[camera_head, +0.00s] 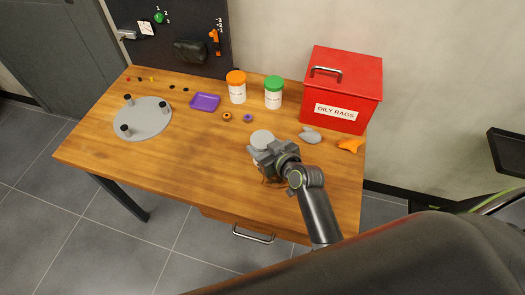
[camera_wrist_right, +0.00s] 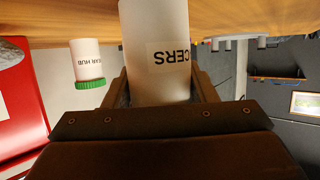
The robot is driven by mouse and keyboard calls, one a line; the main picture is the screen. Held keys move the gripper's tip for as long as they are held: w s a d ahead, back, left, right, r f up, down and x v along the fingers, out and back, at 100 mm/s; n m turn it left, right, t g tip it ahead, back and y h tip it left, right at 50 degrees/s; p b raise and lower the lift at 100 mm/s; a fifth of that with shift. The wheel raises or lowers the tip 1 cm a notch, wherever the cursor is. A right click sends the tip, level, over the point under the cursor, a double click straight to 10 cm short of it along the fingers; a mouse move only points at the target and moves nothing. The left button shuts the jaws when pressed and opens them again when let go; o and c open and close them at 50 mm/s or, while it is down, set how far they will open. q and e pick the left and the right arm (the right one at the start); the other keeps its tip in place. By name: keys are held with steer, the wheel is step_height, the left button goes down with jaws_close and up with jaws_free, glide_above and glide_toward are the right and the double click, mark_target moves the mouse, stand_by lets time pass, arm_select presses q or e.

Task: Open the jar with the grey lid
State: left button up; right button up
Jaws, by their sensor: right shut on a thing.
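The jar with the grey lid (camera_head: 262,137) is near the middle of the table, in front of the green-lidded jar. My right gripper (camera_head: 266,157) is at the jar, on its near side, and covers most of its body. In the right wrist view, which is upside down, the white jar body (camera_wrist_right: 155,45) stands between the two fingers, which are shut on it. Part of its label reads "CERS". The grey lid is on top in the head view and hidden in the wrist view. My left gripper is not in view.
An orange-lidded jar (camera_head: 237,92) and a green-lidded jar (camera_head: 273,98) stand behind. A red "OILY RAGS" box (camera_head: 345,75) is at the back right. A purple tray (camera_head: 205,102) and a grey round plate with posts (camera_head: 142,122) are to the left. The table's front left is clear.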

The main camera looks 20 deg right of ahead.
step_height(320, 180, up, 10)
steer(key=shift+r+p, duration=0.1)
steer(key=shift+p, duration=0.5)
steer(key=o, duration=0.4)
steer(key=c, duration=0.8)
